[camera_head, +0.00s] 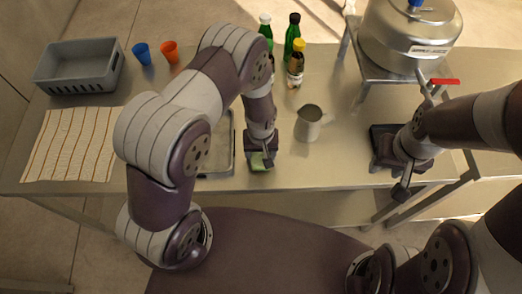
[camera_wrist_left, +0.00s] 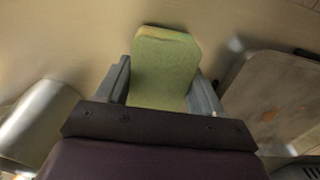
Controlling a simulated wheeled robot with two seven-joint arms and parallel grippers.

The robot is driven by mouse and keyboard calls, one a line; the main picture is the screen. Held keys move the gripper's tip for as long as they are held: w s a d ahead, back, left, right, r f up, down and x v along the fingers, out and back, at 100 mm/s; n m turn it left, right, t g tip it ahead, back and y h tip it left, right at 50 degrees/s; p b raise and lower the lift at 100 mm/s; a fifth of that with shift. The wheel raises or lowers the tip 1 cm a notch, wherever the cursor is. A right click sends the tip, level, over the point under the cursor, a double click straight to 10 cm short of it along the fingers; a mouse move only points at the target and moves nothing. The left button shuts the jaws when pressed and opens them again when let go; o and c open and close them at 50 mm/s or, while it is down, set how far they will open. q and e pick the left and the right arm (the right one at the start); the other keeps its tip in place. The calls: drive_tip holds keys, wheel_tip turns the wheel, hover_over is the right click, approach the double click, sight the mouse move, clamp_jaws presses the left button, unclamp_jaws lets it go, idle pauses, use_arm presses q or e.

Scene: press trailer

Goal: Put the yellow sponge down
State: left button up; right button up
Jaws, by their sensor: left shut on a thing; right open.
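The sponge (camera_head: 261,161) looks yellow-green and is mostly hidden by my left gripper in the head view. It shows larger in the left wrist view (camera_wrist_left: 163,70), between the two fingers. My left gripper (camera_head: 261,155) is shut on the sponge, over the metal table (camera_head: 310,165) near its front edge. I cannot tell whether the sponge touches the table. My right gripper (camera_head: 402,180) is open, at the right part of the table by its front edge, far from the sponge.
A metal tray (camera_head: 226,150) lies just left of my left gripper, and a metal cup (camera_head: 308,122) stands to its right. Several bottles (camera_head: 296,65) stand behind. A striped cloth (camera_head: 70,145), grey basket (camera_head: 80,68) and two cups (camera_head: 169,52) are left. A large pot (camera_head: 405,45) stands back right.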

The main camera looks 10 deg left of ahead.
use_arm(q)
drive_tip(key=shift+f, duration=0.35)
drive_tip(key=shift+w+d+f, duration=0.1)
drive_tip(key=shift+w, duration=0.05)
drive_tip(key=shift+f+b, duration=0.2)
drive_tip(key=shift+b, duration=0.1)
drive_tip(key=o, duration=1)
drive_tip(key=shift+r, duration=0.1)
